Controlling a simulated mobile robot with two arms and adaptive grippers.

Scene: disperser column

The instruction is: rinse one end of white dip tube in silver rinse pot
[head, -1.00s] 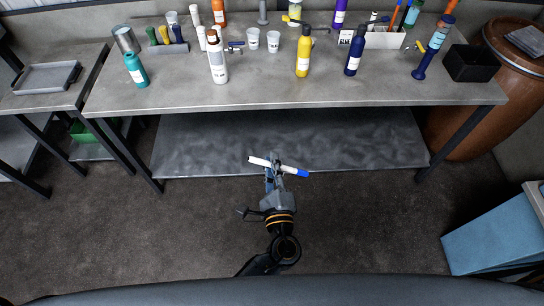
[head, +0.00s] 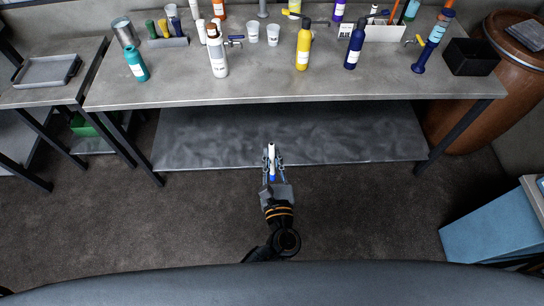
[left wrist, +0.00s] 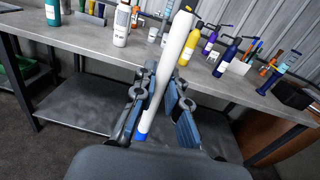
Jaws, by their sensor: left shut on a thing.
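My left gripper (head: 272,154) is shut on the white dip tube (head: 272,147), over the floor in front of the bench. The tube points away from me, its white end toward the bench and its blue end near my palm. In the left wrist view the tube (left wrist: 173,50) stands tilted between the fingers (left wrist: 160,88), blue end low, white end high. A silver cylindrical pot (head: 126,33), which looks like the rinse pot, stands at the bench's left rear, well apart from the gripper. I cannot see inside it. My right gripper is out of view.
The bench (head: 260,88) has a bare front strip. A teal bottle (head: 137,65) stands in front of the pot, and a white bottle (head: 217,58) to its right. A rack of small bottles (head: 172,41) is beside the pot. Yellow (head: 303,50) and navy (head: 354,50) bottles stand farther right.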

